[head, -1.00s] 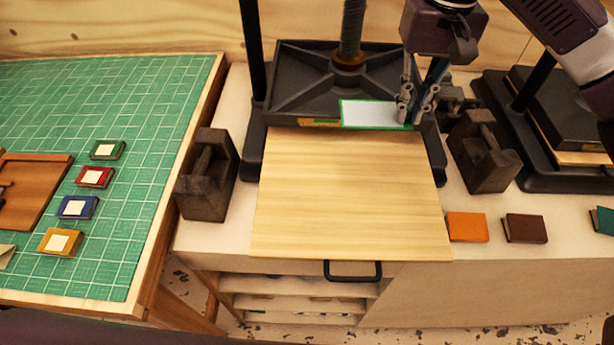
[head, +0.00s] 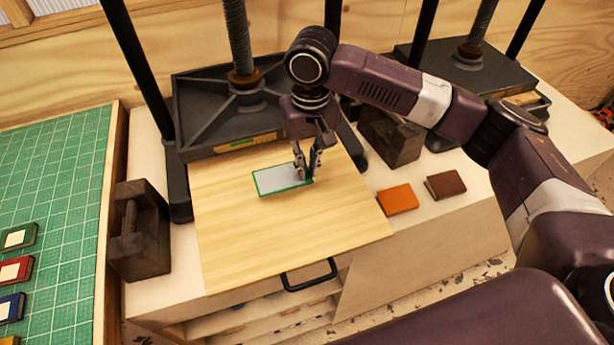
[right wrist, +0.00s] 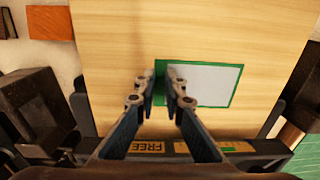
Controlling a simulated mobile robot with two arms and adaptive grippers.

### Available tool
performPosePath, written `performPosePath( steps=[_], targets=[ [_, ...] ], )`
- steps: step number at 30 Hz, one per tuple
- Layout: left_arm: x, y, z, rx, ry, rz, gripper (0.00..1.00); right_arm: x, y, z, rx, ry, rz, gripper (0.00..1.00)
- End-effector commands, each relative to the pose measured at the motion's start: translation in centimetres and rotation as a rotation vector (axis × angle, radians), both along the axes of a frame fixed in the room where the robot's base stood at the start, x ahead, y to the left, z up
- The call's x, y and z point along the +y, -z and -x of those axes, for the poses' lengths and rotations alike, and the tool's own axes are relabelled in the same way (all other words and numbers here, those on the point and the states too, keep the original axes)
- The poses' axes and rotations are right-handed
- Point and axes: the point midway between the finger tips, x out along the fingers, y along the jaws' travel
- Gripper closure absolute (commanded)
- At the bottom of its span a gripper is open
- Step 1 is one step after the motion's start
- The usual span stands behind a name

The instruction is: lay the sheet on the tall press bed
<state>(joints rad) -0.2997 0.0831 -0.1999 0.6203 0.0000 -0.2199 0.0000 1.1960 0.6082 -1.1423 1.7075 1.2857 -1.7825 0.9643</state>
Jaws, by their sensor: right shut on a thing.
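The sheet (head: 276,180) is a pale grey rectangle with a green border. My right gripper (head: 304,174) is shut on its right end in the head view. The sheet lies flat over the back middle of the light wooden press bed (head: 240,240); I cannot tell whether it touches the wood. In the right wrist view the sheet (right wrist: 208,84) extends to the right from the fingertips (right wrist: 160,90), with a green strip between them. The bed sticks out in front of the press's dark platen (head: 205,130). My left gripper is out of view.
Dark weights (head: 140,235) (head: 392,140) stand on both sides of the press. An orange block (head: 397,199) and a brown block (head: 445,186) lie to the right. A second press (head: 465,65) stands further right. A black handle (head: 309,276) is below the bed's front edge.

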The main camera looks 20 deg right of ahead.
Motion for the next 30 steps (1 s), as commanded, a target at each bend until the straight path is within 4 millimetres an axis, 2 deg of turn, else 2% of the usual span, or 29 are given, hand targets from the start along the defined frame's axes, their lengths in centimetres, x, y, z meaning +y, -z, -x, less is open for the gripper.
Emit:
performPosePath(
  steps=[12,23,24,28,30],
  targets=[
    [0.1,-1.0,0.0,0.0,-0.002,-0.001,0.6,0.0,4.6,0.0,0.0,0.001,0.001,1.0],
    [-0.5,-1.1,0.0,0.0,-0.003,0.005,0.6,0.0,5.0,0.0,0.001,0.001,-0.001,1.0],
    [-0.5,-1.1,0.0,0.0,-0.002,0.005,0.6,0.0,5.1,0.0,0.001,0.0,0.0,0.89],
    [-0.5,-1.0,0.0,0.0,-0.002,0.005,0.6,0.0,5.1,0.0,0.001,0.0,0.0,0.74],
    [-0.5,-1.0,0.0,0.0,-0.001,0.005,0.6,0.0,5.1,0.0,0.001,0.0,0.0,0.73]
  ],
)
